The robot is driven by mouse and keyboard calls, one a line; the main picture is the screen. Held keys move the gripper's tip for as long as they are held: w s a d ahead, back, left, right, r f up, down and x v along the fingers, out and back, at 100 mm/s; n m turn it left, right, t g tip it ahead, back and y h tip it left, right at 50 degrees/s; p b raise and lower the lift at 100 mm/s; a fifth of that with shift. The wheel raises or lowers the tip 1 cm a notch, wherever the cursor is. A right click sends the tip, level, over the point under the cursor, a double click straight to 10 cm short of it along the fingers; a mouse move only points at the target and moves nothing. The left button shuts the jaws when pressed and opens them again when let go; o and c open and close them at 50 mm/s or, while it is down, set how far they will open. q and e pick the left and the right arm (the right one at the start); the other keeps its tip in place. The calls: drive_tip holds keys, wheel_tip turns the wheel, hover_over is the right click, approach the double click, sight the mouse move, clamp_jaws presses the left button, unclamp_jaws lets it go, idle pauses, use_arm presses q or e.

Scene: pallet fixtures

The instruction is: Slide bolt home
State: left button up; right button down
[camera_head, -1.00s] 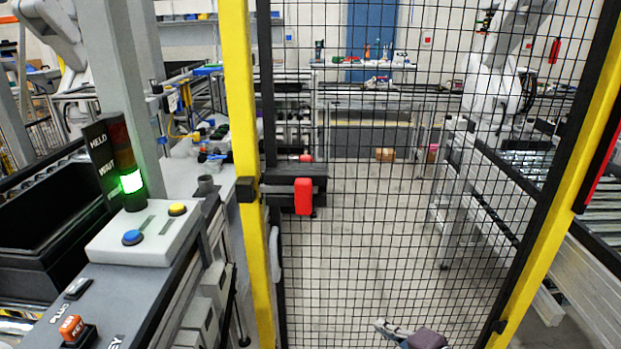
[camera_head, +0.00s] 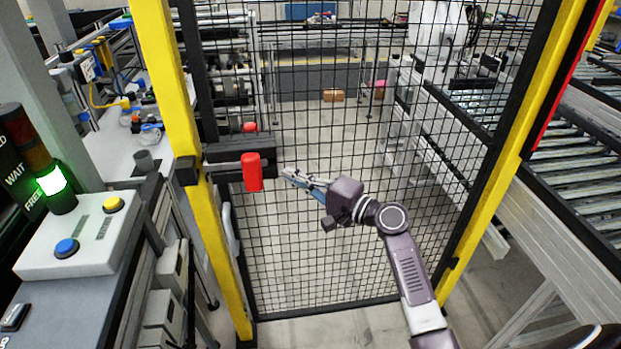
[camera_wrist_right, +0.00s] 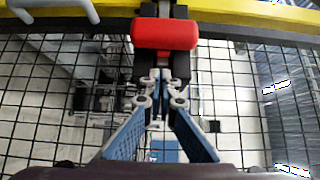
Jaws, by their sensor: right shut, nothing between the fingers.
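The bolt has a red handle (camera_head: 252,172) on a black housing (camera_head: 225,150), mounted at the latch side of the mesh gate (camera_head: 330,230). My right gripper (camera_head: 287,173) is just right of the red handle, shut and empty, with its fingers pointing toward it. In the right wrist view the red handle (camera_wrist_right: 165,34) lies straight ahead of the fingertips (camera_wrist_right: 161,82), across a black bar. A small gap seems to separate them; contact cannot be told. The bolt's tip is hidden by the housing and post. My left gripper is out of view.
Yellow posts (camera_head: 181,125) stand on both sides of the gate. A stack light (camera_head: 50,178) glows green at "FREE" beside a white box with blue and yellow buttons (camera_head: 85,232). A roller conveyor (camera_head: 590,165) runs at the right. The floor before the gate is clear.

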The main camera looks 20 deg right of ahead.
sight(250, 179)
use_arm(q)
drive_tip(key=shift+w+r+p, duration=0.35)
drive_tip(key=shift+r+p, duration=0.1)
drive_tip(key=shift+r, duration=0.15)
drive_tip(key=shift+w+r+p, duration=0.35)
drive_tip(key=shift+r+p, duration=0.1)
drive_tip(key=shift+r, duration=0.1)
use_arm(e)
drive_tip(key=a, duration=0.2)
drive_tip(key=w+a, duration=0.1)
drive_tip(key=a, duration=0.1)
drive_tip(key=shift+w, duration=0.2)
drive_tip(key=shift+a, duration=0.1)
drive_tip(key=a, duration=0.2)
drive_tip(key=w+a, duration=0.1)
drive_tip(key=a, duration=0.2)
drive_tip(key=shift+w, duration=0.15)
use_arm(q)
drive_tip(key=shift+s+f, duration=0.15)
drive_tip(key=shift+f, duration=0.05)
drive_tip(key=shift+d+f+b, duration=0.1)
drive_tip(key=shift+b, duration=0.2)
